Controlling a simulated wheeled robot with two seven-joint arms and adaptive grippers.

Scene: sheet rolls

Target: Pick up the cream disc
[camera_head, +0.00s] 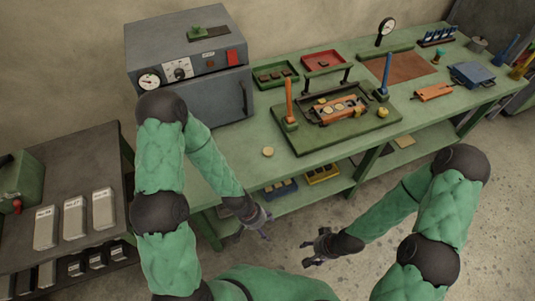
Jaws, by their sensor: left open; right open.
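A small cream disc (267,152) lies flat on the green workbench, left of the dark green board and near the bench's front edge. My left gripper (264,229) is open and empty, below the disc in the picture and in front of the bench edge. My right gripper (308,254) is open and empty, further right and lower, over the floor. Neither gripper touches the disc. Other pale round pieces (327,109) lie in the tray on the green board; they are small and partly hidden.
A grey oven-like box (190,75) stands at the bench's back left. The green board (365,127) carries orange and blue-handled posts. Red (325,62) and green (276,75) trays sit behind it. The bench (240,165) is bare around the disc. A dark side table (80,160) holds metal blocks.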

